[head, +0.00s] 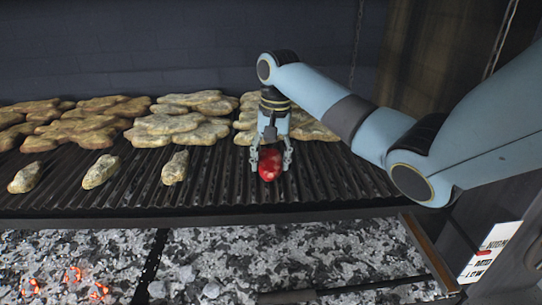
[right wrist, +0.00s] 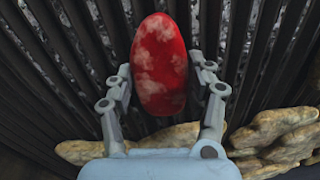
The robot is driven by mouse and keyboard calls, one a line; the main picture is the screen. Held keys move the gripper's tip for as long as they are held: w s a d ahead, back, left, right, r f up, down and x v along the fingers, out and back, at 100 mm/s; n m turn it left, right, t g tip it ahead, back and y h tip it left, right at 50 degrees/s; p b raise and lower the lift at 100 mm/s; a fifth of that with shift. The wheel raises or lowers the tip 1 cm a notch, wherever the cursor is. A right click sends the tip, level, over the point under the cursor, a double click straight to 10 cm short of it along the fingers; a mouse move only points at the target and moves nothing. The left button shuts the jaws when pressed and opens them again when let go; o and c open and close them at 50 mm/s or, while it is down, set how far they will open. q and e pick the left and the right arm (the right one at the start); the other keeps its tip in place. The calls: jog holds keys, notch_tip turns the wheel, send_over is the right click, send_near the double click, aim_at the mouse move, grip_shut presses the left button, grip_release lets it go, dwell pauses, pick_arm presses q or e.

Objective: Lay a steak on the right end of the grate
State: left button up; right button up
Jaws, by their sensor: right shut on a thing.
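A red steak with pale marbling (head: 270,164) is between the fingers of my right gripper (head: 271,160), over the right part of the dark ribbed grate (head: 221,188). In the right wrist view the steak (right wrist: 160,62) is an upright red oval between the two fingers of the gripper (right wrist: 163,85), which is shut on it. The grate bars show around it. I cannot tell whether the steak touches the bars. My left gripper is not in view.
Several tan, lumpy pieces (head: 175,127) lie along the back of the grate, some right behind my right gripper. Small tan pieces (head: 100,171) lie nearer the front left. Ash with glowing embers (head: 72,274) lies below. A HIGH-MID-LOW sign (head: 484,254) is at right. The grate right of the steak is clear.

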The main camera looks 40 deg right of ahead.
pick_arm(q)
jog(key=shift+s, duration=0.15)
pick_arm(e)
jog(key=shift+f, duration=0.15)
jog(key=o, duration=1.2)
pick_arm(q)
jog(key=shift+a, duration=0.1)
pick_arm(e)
jog(key=shift+o, duration=0.2)
